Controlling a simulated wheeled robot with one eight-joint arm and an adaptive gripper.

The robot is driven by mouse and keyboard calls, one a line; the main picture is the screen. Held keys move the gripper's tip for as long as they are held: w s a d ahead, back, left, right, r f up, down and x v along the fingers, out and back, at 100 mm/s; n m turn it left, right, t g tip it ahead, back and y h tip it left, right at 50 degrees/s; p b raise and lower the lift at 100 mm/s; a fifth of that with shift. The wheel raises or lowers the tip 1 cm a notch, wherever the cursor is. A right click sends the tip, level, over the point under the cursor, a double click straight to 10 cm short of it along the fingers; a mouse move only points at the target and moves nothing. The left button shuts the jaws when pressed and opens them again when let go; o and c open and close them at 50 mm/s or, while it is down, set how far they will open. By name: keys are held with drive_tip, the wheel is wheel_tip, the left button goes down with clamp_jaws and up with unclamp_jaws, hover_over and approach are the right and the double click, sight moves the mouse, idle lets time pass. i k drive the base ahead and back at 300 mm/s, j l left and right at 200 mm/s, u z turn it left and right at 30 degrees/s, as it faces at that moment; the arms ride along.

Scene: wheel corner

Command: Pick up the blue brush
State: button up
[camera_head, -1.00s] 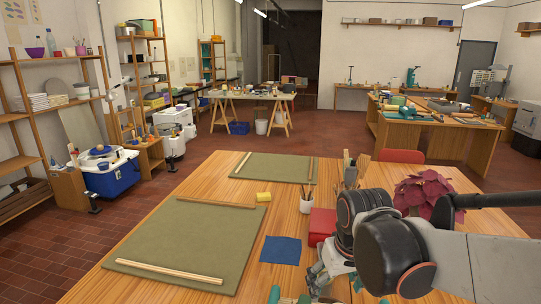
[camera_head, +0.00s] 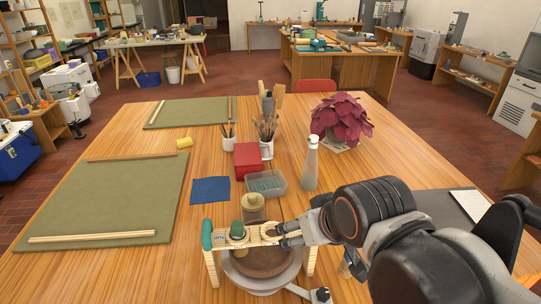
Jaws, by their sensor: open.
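I cannot make out a brush that is clearly blue. Several brushes and tools stand upright in a white jar (camera_head: 266,149), and thin ones stand in a smaller white cup (camera_head: 229,143). A teal rounded piece (camera_head: 207,235) shows at the left end of a wooden bridge (camera_head: 258,233); I cannot tell whether it is a brush. My gripper (camera_head: 287,236) is open, at the right part of the bridge, in front of the jars. Its fingers are small and partly hidden, and I cannot tell whether they touch anything.
The bridge stands over a round wheel with a brown bowl (camera_head: 264,262). Behind it are a clear bottle (camera_head: 311,165), a plastic box (camera_head: 265,184), a red box (camera_head: 247,161), a blue cloth (camera_head: 210,190) and a plant (camera_head: 341,119). Green boards (camera_head: 115,205) lie left.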

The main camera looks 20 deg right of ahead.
sight(343, 272)
drive_tip(key=z, duration=0.85)
